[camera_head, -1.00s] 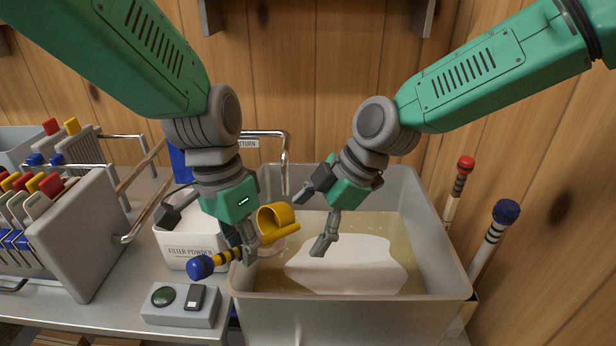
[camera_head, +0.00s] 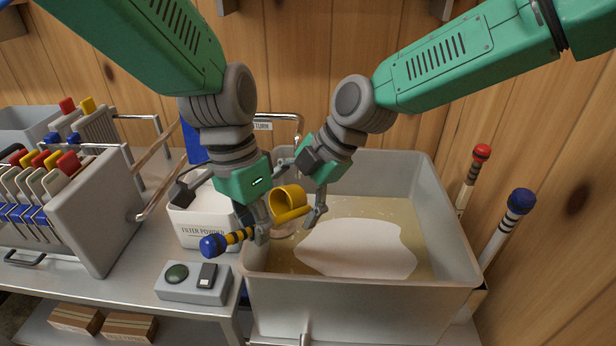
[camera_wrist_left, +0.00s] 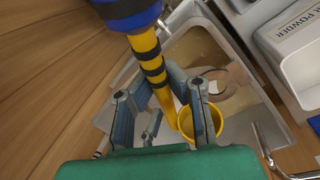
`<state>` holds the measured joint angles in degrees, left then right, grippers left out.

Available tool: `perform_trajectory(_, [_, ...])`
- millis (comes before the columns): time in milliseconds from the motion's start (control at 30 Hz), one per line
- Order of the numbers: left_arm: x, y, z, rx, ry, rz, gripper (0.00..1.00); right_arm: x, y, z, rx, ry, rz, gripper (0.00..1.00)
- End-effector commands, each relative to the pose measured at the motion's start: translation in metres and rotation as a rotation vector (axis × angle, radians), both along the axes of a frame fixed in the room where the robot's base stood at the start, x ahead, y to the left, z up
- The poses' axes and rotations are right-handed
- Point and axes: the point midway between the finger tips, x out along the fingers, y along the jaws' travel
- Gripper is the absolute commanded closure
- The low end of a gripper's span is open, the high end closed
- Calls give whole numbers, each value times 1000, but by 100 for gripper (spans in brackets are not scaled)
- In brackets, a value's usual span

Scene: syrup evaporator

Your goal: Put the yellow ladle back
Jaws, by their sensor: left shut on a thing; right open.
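The yellow ladle (camera_head: 287,199) has a round cup and a yellow handle with black bands and a blue end (camera_head: 213,245). My left gripper (camera_head: 260,228) is shut on its handle and holds it tilted above the near left corner of the grey tub. The left wrist view shows the banded handle (camera_wrist_left: 152,62) between the left gripper's fingers (camera_wrist_left: 162,92), and the cup (camera_wrist_left: 202,121) beyond. My right gripper (camera_head: 300,192) is open, its fingers close to the cup. Whether they touch the cup I cannot tell.
The grey tub (camera_head: 360,285) holds tan liquid with a pale patch. A white filter powder bin (camera_head: 200,228) stands left of it, behind a switch box (camera_head: 194,283). Handles with red (camera_head: 482,151) and blue (camera_head: 521,200) ends stand at right. A filter press (camera_head: 95,215) is at left.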

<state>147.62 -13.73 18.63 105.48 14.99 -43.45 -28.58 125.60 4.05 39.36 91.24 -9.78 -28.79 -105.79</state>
Motion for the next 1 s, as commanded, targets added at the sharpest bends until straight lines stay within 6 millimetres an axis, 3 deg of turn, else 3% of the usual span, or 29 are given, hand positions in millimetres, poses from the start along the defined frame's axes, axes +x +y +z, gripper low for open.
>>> perform_trajectory(200, [0,0,0,-1,-1,0,100,1,11,-20,-1,-1,0,15])
perform_trajectory(567, [0,0,0,-1,-1,0,100,2,14,-23,0,-1,-1,15])
perform_trajectory(700, [0,0,0,-1,-1,0,100,2,13,-23,0,-1,-1,65])
perform_trajectory(733, [0,0,0,0,0,0,100,2,14,-23,0,-1,-1,72])
perform_trajectory(867, [0,0,0,0,0,-1,100,2,14,-22,1,-2,-1,72])
perform_trajectory(900, [0,0,0,0,0,-1,80,2,14,-22,1,-2,-1,72])
perform_trajectory(933, [0,0,0,0,0,-1,70,2,14,-22,1,-2,-1,72])
perform_trajectory(1000, [0,0,0,0,0,-1,70,2,14,-22,1,-2,-1,73])
